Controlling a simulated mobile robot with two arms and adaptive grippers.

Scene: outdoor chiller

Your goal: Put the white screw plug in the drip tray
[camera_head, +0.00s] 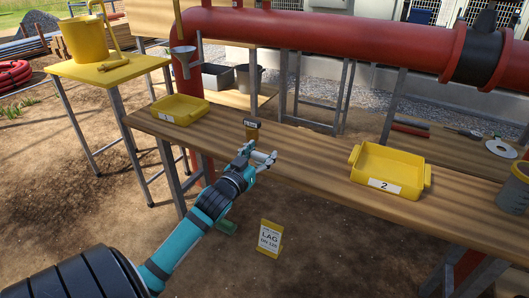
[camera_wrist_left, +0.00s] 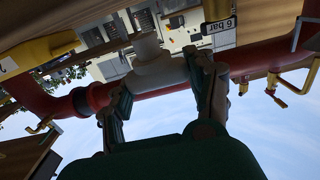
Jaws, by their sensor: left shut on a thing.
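My left gripper (camera_head: 263,157) is above the front edge of the wooden bench, shut on the white screw plug. In the left wrist view the white plug (camera_wrist_left: 155,65) sits between the two fingers of the gripper (camera_wrist_left: 162,82); in the head view it is small and partly hidden by the fingers. Two yellow trays stand on the bench: one at the left (camera_head: 181,108), beyond the gripper, and one labelled 2 (camera_head: 389,168) to its right. Both look empty. Which one is meant by the drip tray, I cannot tell. My right gripper is not in view.
A grey cup (camera_head: 513,190) is at the right end. A red pipe (camera_head: 320,37) runs behind. The bench between gripper and tray 2 is clear.

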